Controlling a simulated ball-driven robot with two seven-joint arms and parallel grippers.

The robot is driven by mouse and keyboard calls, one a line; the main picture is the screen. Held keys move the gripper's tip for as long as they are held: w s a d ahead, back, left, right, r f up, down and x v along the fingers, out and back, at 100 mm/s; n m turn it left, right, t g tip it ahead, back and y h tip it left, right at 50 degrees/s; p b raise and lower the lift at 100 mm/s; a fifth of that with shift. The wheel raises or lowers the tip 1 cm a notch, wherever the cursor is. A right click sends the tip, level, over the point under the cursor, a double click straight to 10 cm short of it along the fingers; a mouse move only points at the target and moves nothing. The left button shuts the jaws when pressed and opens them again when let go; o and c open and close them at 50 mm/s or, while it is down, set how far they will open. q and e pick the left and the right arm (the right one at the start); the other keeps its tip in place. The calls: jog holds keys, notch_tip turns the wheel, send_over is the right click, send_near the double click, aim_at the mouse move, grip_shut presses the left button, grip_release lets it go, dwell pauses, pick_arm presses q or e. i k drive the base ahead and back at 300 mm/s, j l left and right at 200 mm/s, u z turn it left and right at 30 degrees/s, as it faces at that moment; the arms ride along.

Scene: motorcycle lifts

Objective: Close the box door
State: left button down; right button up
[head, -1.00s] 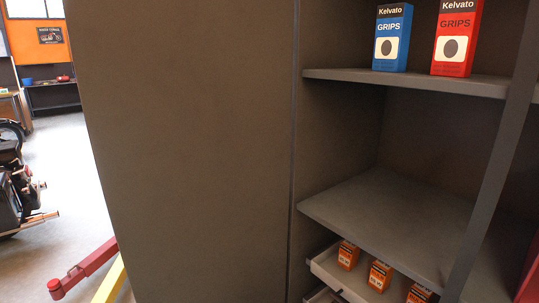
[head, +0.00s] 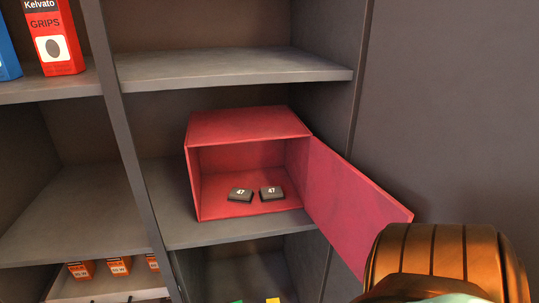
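A red box (head: 247,128) stands on a grey shelf in the head view, its open front facing me. Its red door (head: 354,203) is hinged at the box's right edge and stands wide open, slanting out toward me and to the right. Two small dark blocks marked 47 (head: 240,195) lie inside on the box floor. A bronze-coloured, ribbed part of my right arm (head: 440,255) is at the lower right, overlapping the door's lower right part in the picture. I cannot tell whether it touches the door. Neither gripper's fingers show.
The box's shelf (head: 180,225) has some bare room at its left. An upright divider (head: 125,130) separates it from the left shelves, which hold a red Kelvato box (head: 51,35) and small orange boxes (head: 82,270). A grey panel (head: 450,110) closes off the right.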

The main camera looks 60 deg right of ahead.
aim_at(349, 209)
jog(key=z, duration=1.6)
